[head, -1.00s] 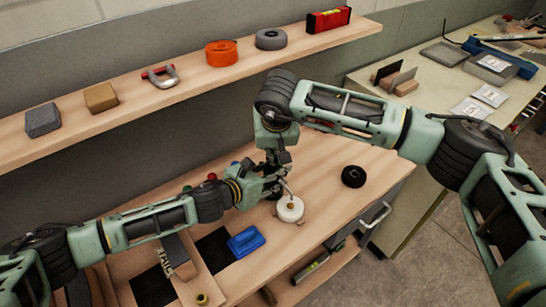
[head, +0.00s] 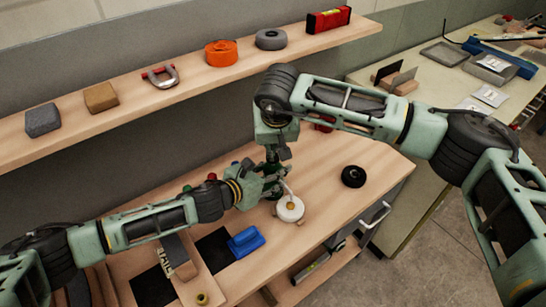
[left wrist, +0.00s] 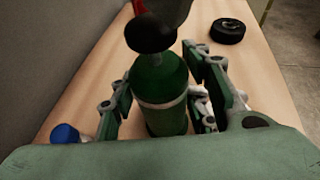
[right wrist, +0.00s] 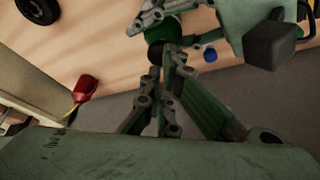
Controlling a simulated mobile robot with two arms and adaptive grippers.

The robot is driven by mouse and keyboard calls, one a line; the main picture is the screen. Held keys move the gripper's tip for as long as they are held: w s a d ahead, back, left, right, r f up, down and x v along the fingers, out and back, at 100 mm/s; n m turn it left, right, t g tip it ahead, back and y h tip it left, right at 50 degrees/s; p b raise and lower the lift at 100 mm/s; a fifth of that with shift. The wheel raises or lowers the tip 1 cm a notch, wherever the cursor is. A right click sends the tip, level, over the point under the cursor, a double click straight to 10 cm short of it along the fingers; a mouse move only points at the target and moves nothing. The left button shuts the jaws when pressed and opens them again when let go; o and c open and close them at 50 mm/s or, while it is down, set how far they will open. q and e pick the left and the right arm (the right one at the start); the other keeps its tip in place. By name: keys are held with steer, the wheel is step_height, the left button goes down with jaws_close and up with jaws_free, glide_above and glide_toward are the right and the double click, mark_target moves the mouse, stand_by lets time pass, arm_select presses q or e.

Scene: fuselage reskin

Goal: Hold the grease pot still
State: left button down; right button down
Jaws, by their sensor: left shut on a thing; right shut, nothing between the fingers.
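The grease pot appears to be the green cylinder with a pale band (left wrist: 165,92) in the left wrist view, upright between my left fingers. A round black top (left wrist: 150,32) sits above it. My left gripper (head: 270,186) is shut around its sides. My right gripper (head: 272,158) is shut and empty, pointing down just above the pot. In the right wrist view its closed fingertips (right wrist: 166,68) are close to the black top (right wrist: 155,52); I cannot tell if they touch. In the head view the grippers mostly hide the pot.
A white round item (head: 290,209) lies beside the left gripper. A blue-handled tool (head: 246,240) and a black ring (head: 353,176) rest on the bench (head: 325,200). A red item (head: 323,125) is behind my right arm. A shelf (head: 195,75) runs above; bench between white item and ring is clear.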

stand_by(0.4)
steer(key=shift+r, duration=2.5)
arm_select(q)
steer(key=c, duration=0.9)
jaws_free()
